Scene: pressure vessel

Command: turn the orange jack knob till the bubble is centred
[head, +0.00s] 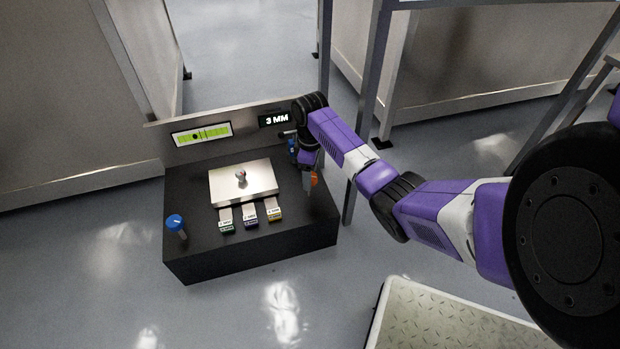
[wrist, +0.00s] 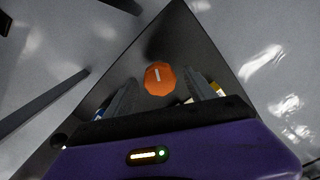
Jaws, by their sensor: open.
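The orange jack knob (head: 314,179) is at the right side of the black bench block, partly hidden by my gripper (head: 309,172). In the wrist view the knob (wrist: 160,78) is an orange disc with a white mark, lying between and a little beyond my two grey fingers. My gripper (wrist: 160,88) is open, with a finger on each side and a visible gap to the knob. The green level vial (head: 202,133) is on the upright back panel. Its dark bubble (head: 195,136) appears slightly left of the vial's middle.
A blue knob (head: 175,222) stands at the block's left front. A pale plate (head: 241,182) with a small ball-topped post is in the middle, with labelled tabs in front. A display (head: 277,119) reads "3 MM". A grey frame post (head: 357,130) stands close behind my arm.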

